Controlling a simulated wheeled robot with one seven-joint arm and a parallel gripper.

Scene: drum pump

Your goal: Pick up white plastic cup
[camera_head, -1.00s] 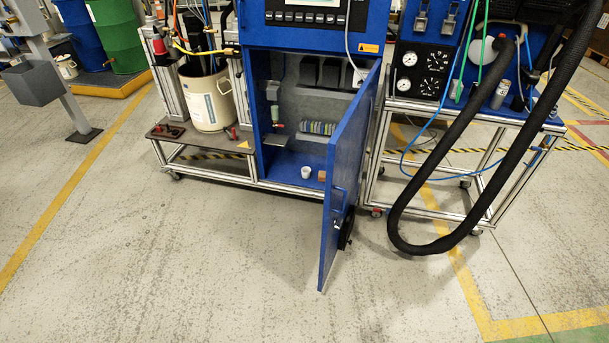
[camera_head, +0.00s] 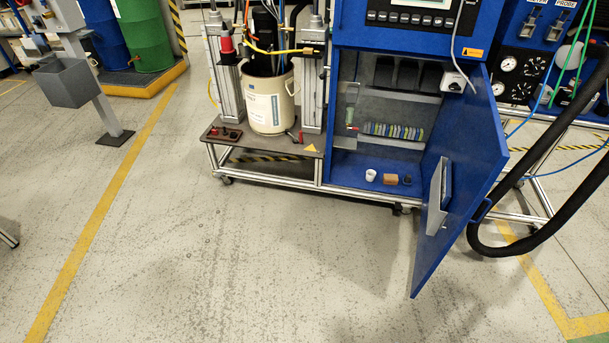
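A small white plastic cup (camera_head: 371,175) stands upright on the blue floor of the open blue cabinet (camera_head: 377,180), near its front edge. Nothing hides the cup in this view. My gripper and arm are not in view.
The cabinet door (camera_head: 460,180) stands open toward me, right of the cup. A drum pump stand with a cream bucket (camera_head: 268,102) is left of the cabinet. A thick black hose (camera_head: 540,175) loops at the right. The concrete floor in front is clear.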

